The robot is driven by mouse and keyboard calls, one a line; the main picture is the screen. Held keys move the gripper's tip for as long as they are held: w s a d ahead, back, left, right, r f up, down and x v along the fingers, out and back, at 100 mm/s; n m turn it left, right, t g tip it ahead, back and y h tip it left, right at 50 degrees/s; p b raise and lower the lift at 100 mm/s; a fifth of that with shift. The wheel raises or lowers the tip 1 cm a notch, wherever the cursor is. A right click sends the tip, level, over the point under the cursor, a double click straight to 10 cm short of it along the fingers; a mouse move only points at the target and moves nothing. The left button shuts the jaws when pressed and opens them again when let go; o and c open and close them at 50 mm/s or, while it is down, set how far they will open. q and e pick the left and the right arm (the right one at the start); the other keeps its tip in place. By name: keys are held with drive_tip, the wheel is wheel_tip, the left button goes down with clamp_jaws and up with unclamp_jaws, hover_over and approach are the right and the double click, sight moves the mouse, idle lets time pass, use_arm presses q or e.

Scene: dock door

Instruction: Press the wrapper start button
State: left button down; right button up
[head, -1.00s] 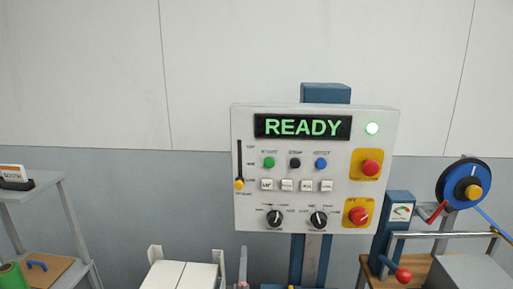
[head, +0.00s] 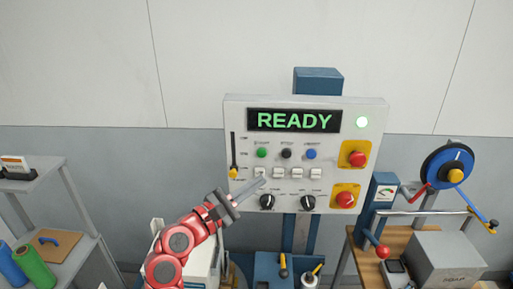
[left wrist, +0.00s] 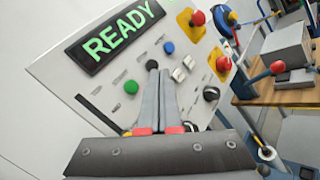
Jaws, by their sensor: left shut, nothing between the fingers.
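My right gripper is not in view.
Two red buttons on yellow plates (head: 357,159) (head: 345,199), white rocker switches (head: 297,174), a yellow-tipped slider (head: 234,172) and two black knobs (head: 267,201) share the panel. A blue reel (head: 443,166) and grey box (head: 447,258) stand right. A shelf (head: 30,174) stands left.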

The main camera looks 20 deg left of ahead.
use_arm(q)
drive_tip(key=shift+w, duration=0.1)
idle(0.3)
drive_tip(key=b, duration=0.3)
approach(262, 153)
drive_tip(key=w+d, duration=0.4)
drive_tip(key=d, duration=0.1)
drive_tip(key=shift+w+a+r, duration=0.1)
drive_tip(key=shift+r, duration=0.3)
drive_tip(key=shift+w, duration=0.15)
idle(1.2)
drive_tip(key=shift+w+a, duration=0.1)
drive_tip(key=shift+w, duration=0.15)
